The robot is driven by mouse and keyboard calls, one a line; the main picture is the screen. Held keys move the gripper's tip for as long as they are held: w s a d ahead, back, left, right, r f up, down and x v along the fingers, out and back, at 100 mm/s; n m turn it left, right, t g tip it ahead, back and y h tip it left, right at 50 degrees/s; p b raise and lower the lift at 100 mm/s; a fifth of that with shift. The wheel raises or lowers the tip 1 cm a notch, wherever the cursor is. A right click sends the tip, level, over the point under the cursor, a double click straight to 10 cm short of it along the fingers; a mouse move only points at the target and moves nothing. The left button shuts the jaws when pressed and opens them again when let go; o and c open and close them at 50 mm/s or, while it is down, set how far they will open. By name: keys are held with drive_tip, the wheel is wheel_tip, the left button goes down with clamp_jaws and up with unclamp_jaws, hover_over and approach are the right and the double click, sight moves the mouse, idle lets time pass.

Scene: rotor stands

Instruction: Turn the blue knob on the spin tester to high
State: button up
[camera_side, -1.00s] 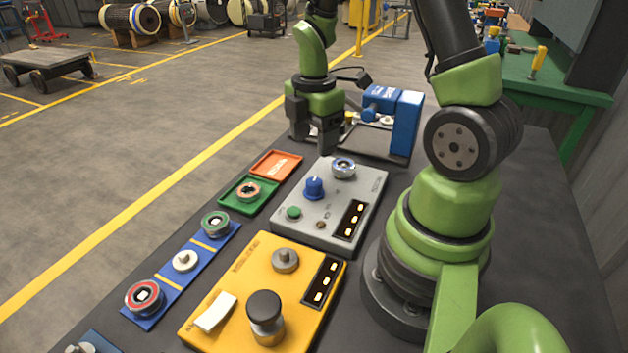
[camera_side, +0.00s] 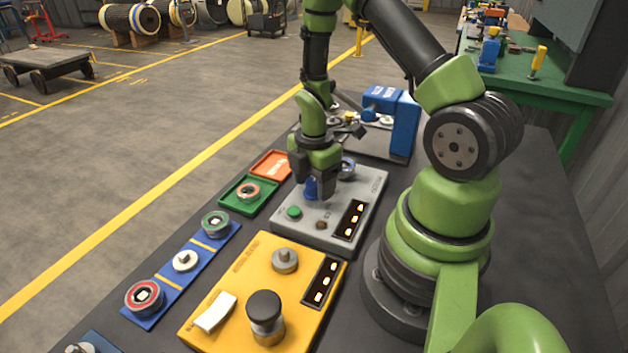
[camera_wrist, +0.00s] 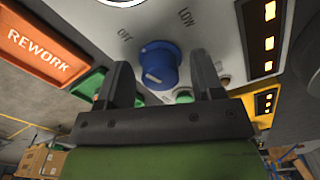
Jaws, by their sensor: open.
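The spin tester is a grey box (camera_side: 290,233) with a green button (camera_side: 294,212), a small brown button and a strip of lit amber lamps. Its blue knob (camera_side: 310,188) is mostly hidden behind my gripper (camera_side: 312,195) in the side view. In the wrist view the blue knob (camera_wrist: 158,65) shows with a white pointer mark, with OFF and LOW printed on the panel near it. My gripper (camera_wrist: 160,85) is open, with one finger on each side of the knob. I cannot tell whether the fingers touch it.
An orange REWORK tray (camera_side: 270,165) and a green tray (camera_side: 248,194) with a rotor lie left of the tester. A yellow box (camera_side: 255,262) stands in front. A blue strip (camera_side: 165,290) with several parts lies at left. A blue-framed device (camera_side: 405,125) stands behind.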

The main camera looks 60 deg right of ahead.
drive_tip(key=c, duration=0.9)
